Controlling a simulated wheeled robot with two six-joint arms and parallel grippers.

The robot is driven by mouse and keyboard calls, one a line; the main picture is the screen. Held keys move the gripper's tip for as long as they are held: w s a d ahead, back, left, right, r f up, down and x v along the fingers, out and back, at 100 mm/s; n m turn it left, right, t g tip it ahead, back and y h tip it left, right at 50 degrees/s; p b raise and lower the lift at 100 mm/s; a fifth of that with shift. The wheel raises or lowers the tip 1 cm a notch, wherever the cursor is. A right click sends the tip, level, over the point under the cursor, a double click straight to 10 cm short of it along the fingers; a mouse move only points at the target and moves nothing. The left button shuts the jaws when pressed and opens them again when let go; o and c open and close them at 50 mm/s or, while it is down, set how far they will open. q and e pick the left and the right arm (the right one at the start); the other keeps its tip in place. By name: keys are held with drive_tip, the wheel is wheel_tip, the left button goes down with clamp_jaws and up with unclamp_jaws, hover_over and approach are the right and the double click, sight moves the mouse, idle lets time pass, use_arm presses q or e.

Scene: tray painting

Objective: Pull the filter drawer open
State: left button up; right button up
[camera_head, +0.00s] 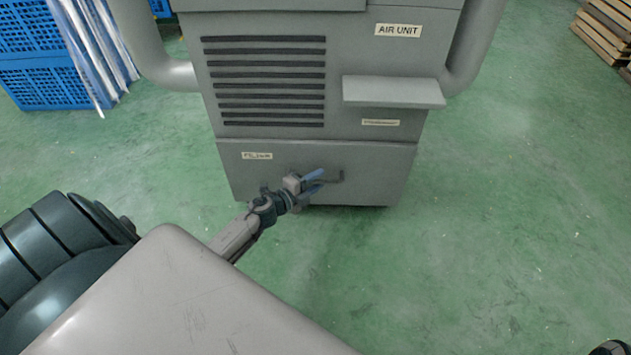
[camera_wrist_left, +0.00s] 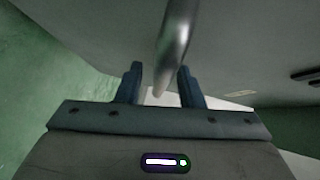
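The filter drawer (camera_head: 385,170) is the grey lower front panel of the air unit, with a small label at its upper left. It looks flush with the cabinet above. Its dark bar handle (camera_head: 341,178) sits at the panel's middle, partly hidden by my left gripper (camera_head: 316,182). In the left wrist view, the handle (camera_wrist_left: 177,45) is a rounded metal bar. It shows between the two blue fingers of my left gripper (camera_wrist_left: 161,72), which are apart with gaps on both sides. I cannot tell how deep the bar sits between them. My right gripper is not in view.
The air unit (camera_head: 350,55) has a slatted vent (camera_head: 264,80) and a jutting shelf (camera_head: 393,92) above the drawer. Blue crates (camera_head: 40,85) stand at the upper left, wooden pallets (camera_head: 605,30) at the upper right. The green floor before the drawer is clear apart from my arm.

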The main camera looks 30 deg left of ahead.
use_arm(q)
drive_tip(key=shift+c, duration=0.2)
clamp_jaws()
drive_tip(key=shift+s+d, duration=0.1)
drive_tip(key=shift+s, duration=0.05)
drive_tip(key=s+d, duration=0.6)
drive_tip(key=s, duration=0.4)
drive_tip(key=s+d+p, duration=0.1)
drive_tip(key=s+d, duration=0.6)
drive_tip(key=s, duration=0.4)
drive_tip(key=shift+s, duration=0.15)
drive_tip(key=shift+o, duration=0.2)
unclamp_jaws()
